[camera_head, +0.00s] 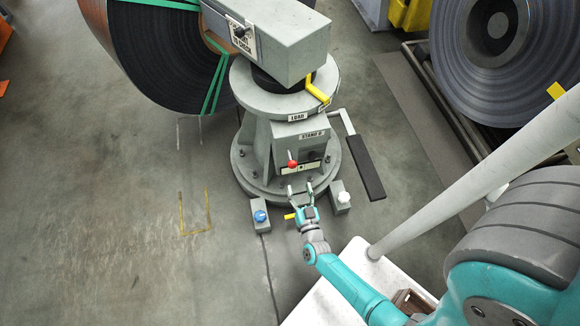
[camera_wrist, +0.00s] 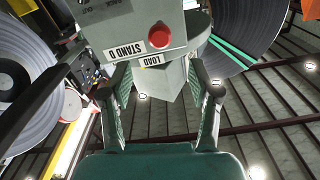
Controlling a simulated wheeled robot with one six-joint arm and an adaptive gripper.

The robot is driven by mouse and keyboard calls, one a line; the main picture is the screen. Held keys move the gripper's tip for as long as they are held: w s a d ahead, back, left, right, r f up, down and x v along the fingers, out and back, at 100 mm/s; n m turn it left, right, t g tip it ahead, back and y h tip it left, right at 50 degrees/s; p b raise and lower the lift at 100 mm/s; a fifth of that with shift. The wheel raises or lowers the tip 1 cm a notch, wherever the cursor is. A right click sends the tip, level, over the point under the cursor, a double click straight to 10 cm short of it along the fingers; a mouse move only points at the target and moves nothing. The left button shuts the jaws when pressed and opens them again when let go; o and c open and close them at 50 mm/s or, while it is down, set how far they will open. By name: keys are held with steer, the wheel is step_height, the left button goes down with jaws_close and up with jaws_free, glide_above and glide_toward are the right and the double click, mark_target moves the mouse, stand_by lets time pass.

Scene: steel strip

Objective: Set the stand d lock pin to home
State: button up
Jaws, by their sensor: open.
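The grey stand (camera_head: 258,150) carries a "STAND D" label and a "LOAD" label. A small red ball knob (camera_head: 292,164) sticks out of a slotted plate on its front; it also shows in the wrist view (camera_wrist: 160,36), ahead of my fingers. A bent yellow handle (camera_head: 317,91) sits higher, by the stand's upper flange. I cannot tell which of these is the lock pin. My gripper (camera_head: 299,190) is open and empty, low in front of the stand and below the red knob. In the wrist view, its fingers (camera_wrist: 158,82) stand apart with nothing between them.
A box with a blue button (camera_head: 260,215) and one with a white knob (camera_head: 341,199) flank my gripper on the floor. A black-gripped crank handle (camera_head: 366,167) sticks out to the right. Large strip coils (camera_head: 150,55) and (camera_head: 505,60) stand either side. The left floor is clear.

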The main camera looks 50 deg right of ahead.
mark_target(293, 167)
steer(key=x, duration=1)
steer(key=shift+w+d, duration=0.2)
jaws_close()
